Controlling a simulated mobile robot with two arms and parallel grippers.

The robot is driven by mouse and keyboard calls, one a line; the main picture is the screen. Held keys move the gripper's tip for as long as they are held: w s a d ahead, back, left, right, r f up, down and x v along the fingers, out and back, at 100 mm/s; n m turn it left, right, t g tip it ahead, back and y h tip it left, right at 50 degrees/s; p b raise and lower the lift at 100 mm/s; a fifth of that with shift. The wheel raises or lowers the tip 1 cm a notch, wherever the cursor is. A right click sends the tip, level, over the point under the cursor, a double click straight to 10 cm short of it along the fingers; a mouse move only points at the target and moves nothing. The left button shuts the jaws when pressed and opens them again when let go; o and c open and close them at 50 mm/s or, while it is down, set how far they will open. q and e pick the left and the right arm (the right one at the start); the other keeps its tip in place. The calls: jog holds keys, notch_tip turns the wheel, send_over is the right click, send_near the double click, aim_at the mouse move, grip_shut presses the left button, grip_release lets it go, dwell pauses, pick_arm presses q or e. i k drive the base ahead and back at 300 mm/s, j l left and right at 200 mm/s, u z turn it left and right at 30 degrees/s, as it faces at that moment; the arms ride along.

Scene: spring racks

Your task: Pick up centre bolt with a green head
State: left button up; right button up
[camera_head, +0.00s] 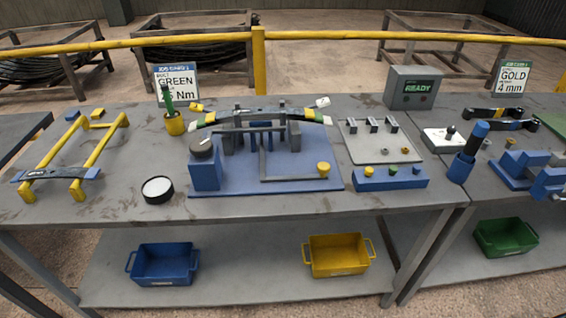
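A blue block (390,181) stands at the front right of the main table. It carries three small round heads in a row: a yellow one (369,172) on the left, a green one (393,170) in the middle and a blue one on the right. The green head looks like the green-headed centre bolt; its shaft is hidden. Neither of my grippers is in view.
A grey tray (375,151) with black clamps and small nuts lies behind the block. A blue fixture (270,178) with a leaf spring is to its left. A black round container (157,190) sits at the front left.

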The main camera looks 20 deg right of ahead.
aim_at(393, 171)
jog(key=z, duration=1.35)
